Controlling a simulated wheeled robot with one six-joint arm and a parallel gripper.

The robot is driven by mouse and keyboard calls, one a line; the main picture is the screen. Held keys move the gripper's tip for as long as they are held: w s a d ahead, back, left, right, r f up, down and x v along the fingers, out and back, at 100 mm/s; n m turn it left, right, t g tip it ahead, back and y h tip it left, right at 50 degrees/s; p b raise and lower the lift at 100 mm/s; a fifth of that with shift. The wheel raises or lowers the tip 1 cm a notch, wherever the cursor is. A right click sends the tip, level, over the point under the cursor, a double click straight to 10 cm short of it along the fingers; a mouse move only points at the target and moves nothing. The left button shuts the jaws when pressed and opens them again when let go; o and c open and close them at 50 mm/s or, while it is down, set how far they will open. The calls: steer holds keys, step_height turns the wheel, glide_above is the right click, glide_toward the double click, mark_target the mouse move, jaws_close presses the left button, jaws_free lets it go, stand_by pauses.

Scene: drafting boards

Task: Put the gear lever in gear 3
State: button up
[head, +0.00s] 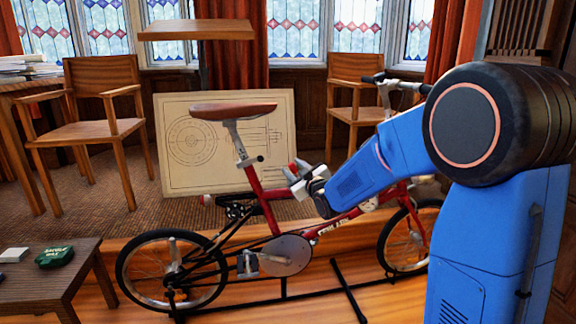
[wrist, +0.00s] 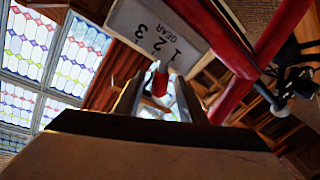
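The red bicycle (head: 268,205) stands on a rack in the head view. In the wrist view a pale plate (wrist: 140,20) on its frame reads GEAR with the numbers 1, 2 and 3. The gear lever, with a red knob (wrist: 160,80), shows between the two fingers of my gripper (wrist: 158,98). The fingers stand apart with gaps beside the knob. I cannot tell which number the lever stands at. In the head view my gripper (head: 300,180) is at the bicycle's frame, below and right of the saddle, and hides much of the lever.
The saddle (head: 233,111) and red frame tubes (wrist: 232,55) are close to my gripper. A drawing board (head: 180,170) leans behind the bicycle. Wooden chairs (head: 100,90) stand further back. A low table (head: 30,285) with a green object (head: 55,257) is at the left.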

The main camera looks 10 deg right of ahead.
steer(key=shift+x, duration=2.4)
steer(key=shift+c, duration=0.6)
jaws_close()
